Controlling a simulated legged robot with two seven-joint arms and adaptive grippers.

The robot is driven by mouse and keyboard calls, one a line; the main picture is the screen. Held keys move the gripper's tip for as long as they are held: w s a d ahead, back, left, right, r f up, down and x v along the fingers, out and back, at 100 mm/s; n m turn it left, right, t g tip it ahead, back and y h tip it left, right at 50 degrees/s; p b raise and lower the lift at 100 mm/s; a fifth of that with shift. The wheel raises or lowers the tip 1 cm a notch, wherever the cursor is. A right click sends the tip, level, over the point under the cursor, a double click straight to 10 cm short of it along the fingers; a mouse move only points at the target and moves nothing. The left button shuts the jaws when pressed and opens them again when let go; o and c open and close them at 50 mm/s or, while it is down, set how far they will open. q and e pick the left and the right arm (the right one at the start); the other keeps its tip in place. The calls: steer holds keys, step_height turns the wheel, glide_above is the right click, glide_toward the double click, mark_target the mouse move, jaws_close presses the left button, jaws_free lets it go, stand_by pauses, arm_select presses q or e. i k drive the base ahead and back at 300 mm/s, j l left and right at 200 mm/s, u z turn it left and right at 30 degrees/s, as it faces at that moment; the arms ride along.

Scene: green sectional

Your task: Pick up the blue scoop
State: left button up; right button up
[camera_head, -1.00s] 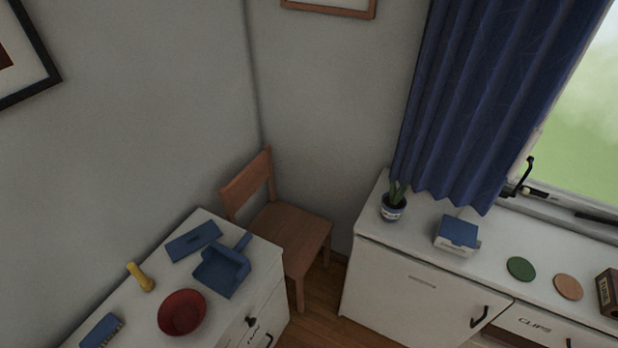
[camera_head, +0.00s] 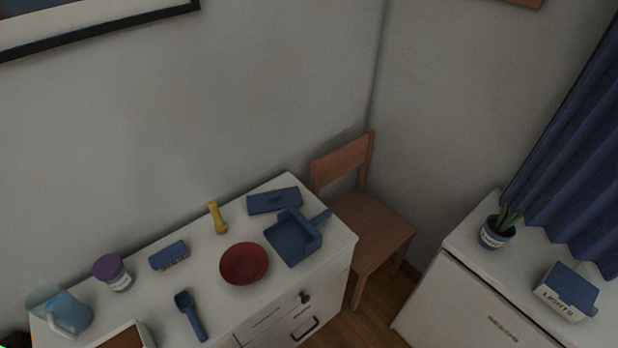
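A blue scoop (camera_head: 190,314) with a long handle lies on the white cabinet top (camera_head: 221,302), near its front edge, left of and below the red bowl (camera_head: 244,264). A larger blue dustpan-like piece (camera_head: 294,236) with a short handle lies at the right end of the same top. Neither of my grippers shows in the head view.
A blue brush (camera_head: 169,255), a jar with a purple lid (camera_head: 113,272), a light blue jug (camera_head: 69,312), a yellow object (camera_head: 217,218) and a flat blue piece (camera_head: 274,200) share the top. A wooden chair (camera_head: 369,224) stands right of it.

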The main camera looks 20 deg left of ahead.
mark_target(184, 301)
steer(key=k+j+u, duration=0.1)
steer(key=u, duration=2)
